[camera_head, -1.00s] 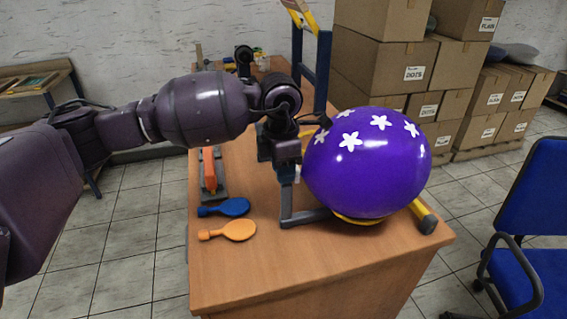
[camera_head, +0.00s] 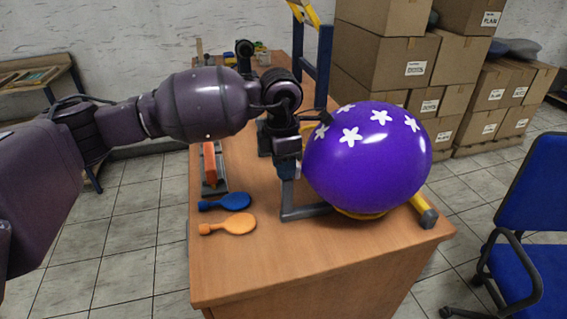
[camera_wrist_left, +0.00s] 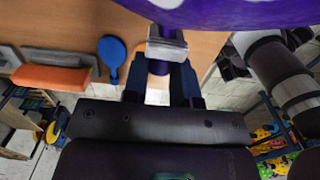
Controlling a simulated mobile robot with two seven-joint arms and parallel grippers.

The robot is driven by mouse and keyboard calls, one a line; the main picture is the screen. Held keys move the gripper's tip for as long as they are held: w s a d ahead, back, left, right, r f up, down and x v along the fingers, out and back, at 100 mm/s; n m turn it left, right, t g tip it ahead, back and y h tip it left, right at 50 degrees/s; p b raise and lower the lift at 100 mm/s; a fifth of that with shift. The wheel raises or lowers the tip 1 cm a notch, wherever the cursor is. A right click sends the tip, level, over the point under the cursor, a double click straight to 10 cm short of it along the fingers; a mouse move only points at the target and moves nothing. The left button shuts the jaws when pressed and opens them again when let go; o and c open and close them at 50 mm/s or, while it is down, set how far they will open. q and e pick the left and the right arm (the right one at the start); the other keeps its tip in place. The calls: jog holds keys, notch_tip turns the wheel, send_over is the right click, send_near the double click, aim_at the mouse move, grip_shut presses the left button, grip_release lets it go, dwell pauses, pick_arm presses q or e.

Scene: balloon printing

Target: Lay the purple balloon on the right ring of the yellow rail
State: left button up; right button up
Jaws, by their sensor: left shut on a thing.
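The purple balloon (camera_head: 368,170) with white star flowers is at the right end of the desk. It sits over the right end of the yellow rail (camera_head: 416,202) and hides most of it. A sliver of a yellow ring (camera_head: 358,213) shows under the balloon; whether they touch I cannot tell. My left gripper (camera_head: 300,165) is at the balloon's left side. In the left wrist view my left gripper (camera_wrist_left: 160,78) is shut on the balloon's neck (camera_wrist_left: 166,34), with the balloon's body (camera_wrist_left: 235,12) at the top edge.
A blue balloon (camera_head: 228,201) and an orange balloon (camera_head: 232,224) lie flat on the desk (camera_head: 265,265), left of the rail. An orange-topped tool (camera_head: 210,165) lies behind them. A blue frame (camera_head: 323,65) stands behind. The desk's front is clear.

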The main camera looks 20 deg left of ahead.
pick_arm(q)
jog(key=shift+f, duration=0.45)
jog(key=o, duration=0.9)
jog(key=shift+r, duration=0.2)
notch_tip(320, 180, up, 11)
jog(key=shift+s+a+f+p, duration=0.1)
jog(key=shift+a+p, duration=0.05)
jog(key=shift+p, duration=0.15)
dwell(0.4)
